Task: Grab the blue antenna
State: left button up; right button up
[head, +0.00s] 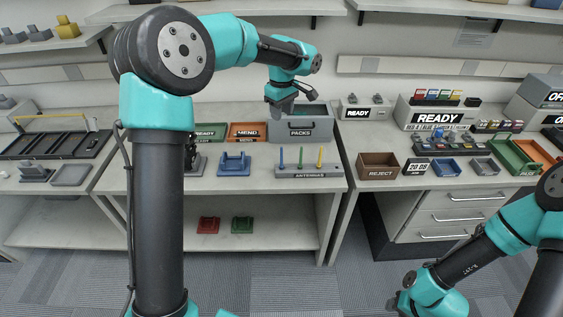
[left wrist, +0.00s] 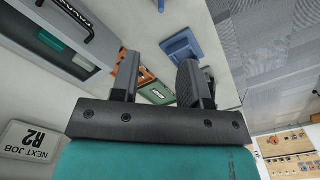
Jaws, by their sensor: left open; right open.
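The blue antenna (head: 281,158) stands upright at the left end of the grey ANTENNAS holder (head: 309,172), beside a green antenna (head: 300,156) and a yellow antenna (head: 320,156). My left gripper (head: 292,101) is open and empty, raised near the grey PACKS bin, behind and above the antennas. Its two spread fingers also show in the left wrist view (left wrist: 160,82).
The PACKS bin (head: 298,128) stands behind the holder. A blue cradle (head: 234,164) sits left of the holder, with an orange MEND tray (head: 246,130) behind. A brown REJECT bin (head: 378,165) is across the gap to the right.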

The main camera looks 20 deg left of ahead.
pick_arm(q)
jog(key=shift+d, duration=0.1)
notch_tip(320, 180, down, 12)
jog(key=shift+f, duration=0.1)
dwell(0.7)
send_over(282, 165)
jog(key=shift+w+a+f, duration=0.1)
jog(key=shift+f, duration=1.2)
jog(key=shift+w+a+f, duration=0.1)
jog(key=shift+f, duration=1.2)
jog(key=shift+c, duration=0.2)
grip_shut()
